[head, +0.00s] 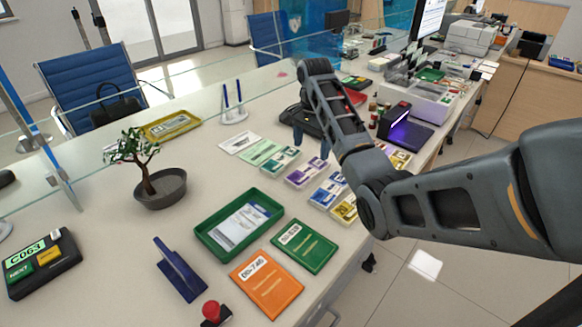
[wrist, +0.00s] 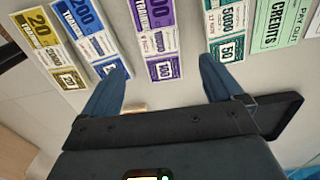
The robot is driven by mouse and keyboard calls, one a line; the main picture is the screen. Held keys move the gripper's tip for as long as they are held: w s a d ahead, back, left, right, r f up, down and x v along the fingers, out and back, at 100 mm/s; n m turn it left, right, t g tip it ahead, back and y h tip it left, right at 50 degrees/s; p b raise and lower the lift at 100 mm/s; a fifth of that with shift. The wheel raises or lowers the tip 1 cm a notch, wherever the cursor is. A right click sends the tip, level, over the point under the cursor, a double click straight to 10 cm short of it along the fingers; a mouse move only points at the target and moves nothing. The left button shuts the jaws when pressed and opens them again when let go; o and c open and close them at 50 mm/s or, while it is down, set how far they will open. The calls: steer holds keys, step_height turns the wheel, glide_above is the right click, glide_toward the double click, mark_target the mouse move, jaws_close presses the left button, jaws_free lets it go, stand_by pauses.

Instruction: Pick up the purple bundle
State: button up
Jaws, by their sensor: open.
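The purple bundle (head: 305,173) is a flat, banknote-like stack lying on the counter in a row of coloured bundles. In the wrist view the purple bundle (wrist: 156,40) lies ahead, lined up with the gap between my fingers. My gripper (head: 311,143) is open and empty, with its two blue fingers pointing down near the purple bundle. In the wrist view my gripper (wrist: 163,68) has its fingertips wide apart, one on either side of the bundle's line. I cannot tell the exact height above the counter.
Beside the purple bundle lie a teal bundle (wrist: 228,28), a blue bundle (wrist: 88,30) and a yellow bundle (wrist: 48,42). A green tray (head: 205,238) stands nearer. A bonsai pot (head: 161,192) is at left. A purple-lit device (head: 396,125) stands to the right.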

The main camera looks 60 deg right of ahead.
mark_target(309, 169)
steer(key=shift+w+f, duration=0.1)
steer(key=shift+f, duration=0.15)
step_height(309, 169, down, 7)
steer(key=shift+a+f+p, duration=0.15)
steer(key=shift+p, duration=0.2)
steer(key=shift+c, duration=0.2)
steer(key=c, duration=1.1)
steer(key=shift+c, duration=0.2)
